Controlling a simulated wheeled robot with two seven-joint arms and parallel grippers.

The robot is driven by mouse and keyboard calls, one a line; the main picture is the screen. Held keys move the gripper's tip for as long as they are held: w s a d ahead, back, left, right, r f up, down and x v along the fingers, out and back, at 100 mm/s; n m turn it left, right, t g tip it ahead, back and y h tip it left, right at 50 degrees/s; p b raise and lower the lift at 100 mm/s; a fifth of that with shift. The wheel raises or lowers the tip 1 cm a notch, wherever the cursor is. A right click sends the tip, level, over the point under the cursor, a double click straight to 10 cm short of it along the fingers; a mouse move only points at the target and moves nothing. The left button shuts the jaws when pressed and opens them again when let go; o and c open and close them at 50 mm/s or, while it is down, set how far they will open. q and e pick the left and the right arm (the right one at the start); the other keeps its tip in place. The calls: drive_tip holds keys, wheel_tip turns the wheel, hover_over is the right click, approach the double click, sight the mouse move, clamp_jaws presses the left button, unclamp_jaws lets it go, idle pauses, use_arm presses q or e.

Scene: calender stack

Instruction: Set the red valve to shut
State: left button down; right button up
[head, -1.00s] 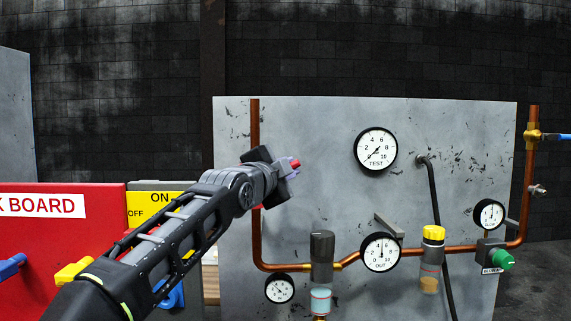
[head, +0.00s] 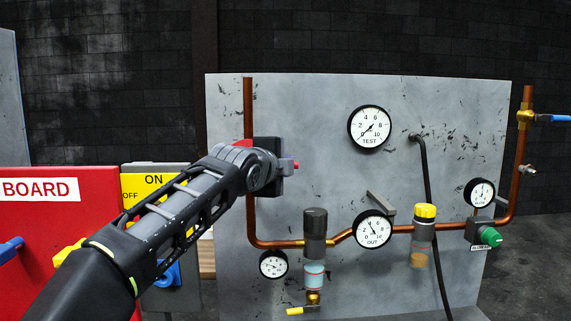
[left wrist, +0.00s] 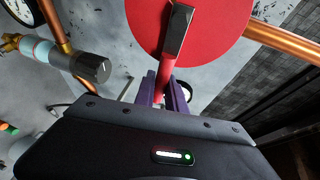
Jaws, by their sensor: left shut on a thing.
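The red valve shows in the left wrist view as a red lever (left wrist: 166,75) with a dark grey bar (left wrist: 177,30) at its far end, in front of a round red plate (left wrist: 225,25). My left gripper (left wrist: 163,92) is shut on the lever, its purple fingers on both sides of it. In the head view my left gripper (head: 275,167) is at the upright left copper pipe (head: 248,215) and hides most of the valve. A red strip (head: 247,125) shows above it and a red tip sticks out to its right. My right gripper is not in view.
The grey panel (head: 300,110) carries the TEST gauge (head: 369,128), the OUT gauge (head: 373,229), a green knob (head: 490,238) and a blue-handled valve (head: 555,118). A red board (head: 50,225) and a yellow ON/OFF plate (head: 150,187) stand at the left, beside my arm.

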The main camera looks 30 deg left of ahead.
use_arm(q)
drive_tip(key=shift+f, duration=0.15)
drive_tip(key=c, duration=1.4)
unclamp_jaws()
drive_tip(key=b+v, duration=0.2)
drive_tip(key=v, duration=0.6)
drive_tip(key=shift+w, duration=0.1)
